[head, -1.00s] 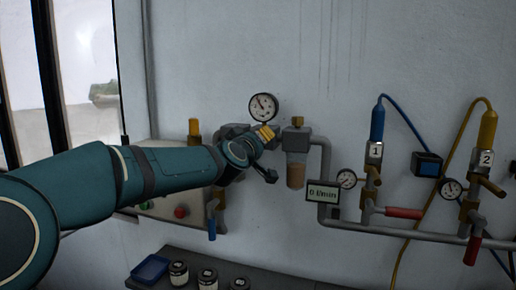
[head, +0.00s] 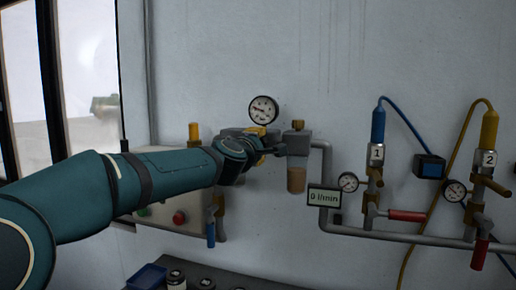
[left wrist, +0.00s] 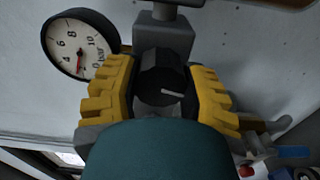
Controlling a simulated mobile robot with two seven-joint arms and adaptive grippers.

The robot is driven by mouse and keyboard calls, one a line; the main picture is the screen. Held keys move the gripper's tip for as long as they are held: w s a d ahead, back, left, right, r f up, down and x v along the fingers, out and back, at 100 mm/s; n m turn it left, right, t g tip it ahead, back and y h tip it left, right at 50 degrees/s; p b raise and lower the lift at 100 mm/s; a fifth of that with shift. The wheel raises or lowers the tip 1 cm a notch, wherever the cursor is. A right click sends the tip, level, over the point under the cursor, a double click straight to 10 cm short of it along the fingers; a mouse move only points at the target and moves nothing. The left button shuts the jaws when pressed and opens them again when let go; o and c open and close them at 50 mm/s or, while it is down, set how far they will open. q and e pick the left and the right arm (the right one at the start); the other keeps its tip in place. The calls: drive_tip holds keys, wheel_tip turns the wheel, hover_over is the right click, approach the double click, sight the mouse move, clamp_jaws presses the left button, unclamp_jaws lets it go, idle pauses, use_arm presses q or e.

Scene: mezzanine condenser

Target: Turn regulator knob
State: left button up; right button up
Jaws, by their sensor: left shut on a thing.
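The regulator knob (left wrist: 158,78) is dark and ribbed with a white pointer line. It shows in the left wrist view, between the yellow finger pads of my left gripper (left wrist: 160,92), which is shut on it. The line points to the right in that view. In the head view my left gripper (head: 264,144) is at the regulator below the round pressure gauge (head: 263,109), and the knob is hidden there. The gauge also shows in the left wrist view (left wrist: 78,47). My right gripper is not in view.
The flow display (head: 324,196) reads 0 l/min. A filter bowl (head: 297,179) hangs right of my gripper. Farther right are blue coupling 1 (head: 378,125) and yellow coupling 2 (head: 489,128) with hoses. A blue tray (head: 148,276) and jars stand below.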

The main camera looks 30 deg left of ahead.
use_arm(q)
drive_tip(key=shift+r+n, duration=0.15)
drive_tip(key=shift+n, duration=0.35)
drive_tip(key=o, duration=1.2)
drive_tip(key=shift+s, duration=0.1)
drive_tip(key=v, duration=1.1)
drive_tip(key=shift+s, duration=0.4)
